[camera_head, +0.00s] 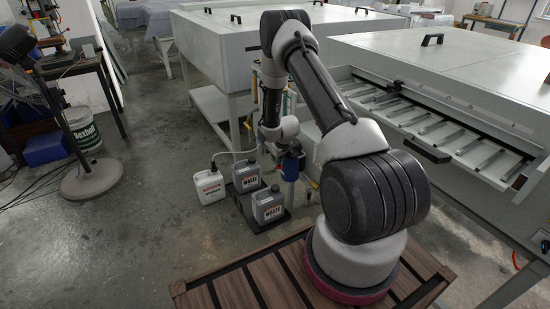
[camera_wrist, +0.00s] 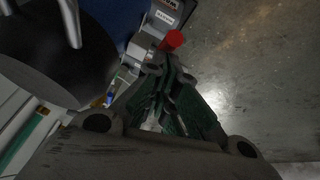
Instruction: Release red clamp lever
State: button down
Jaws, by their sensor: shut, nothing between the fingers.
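A red knob, the end of the clamp lever (camera_wrist: 173,40), shows in the wrist view just past the fingertips. My gripper (camera_wrist: 168,68) is shut and empty, with its tips close to the red knob; I cannot tell whether they touch it. The rest of the lever is hidden or too dark to make out. In the head view my arm reaches down to the blue cylindrical unit (camera_head: 290,167) beside the machine.
Grey waste jugs (camera_head: 268,205) stand in a black tray below the arm, with a white jug (camera_head: 208,186) to their left. A large grey machine (camera_head: 440,75) with rollers stands at right. A pedestal fan (camera_head: 92,178) stands at left. Floor between fan and jugs is clear.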

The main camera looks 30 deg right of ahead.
jog(key=shift+s+f, duration=0.6)
jog(key=shift+s, duration=0.35)
jog(key=shift+s+f, duration=0.8)
jog(key=shift+f, duration=0.15)
jog(key=shift+s+f, duration=0.1)
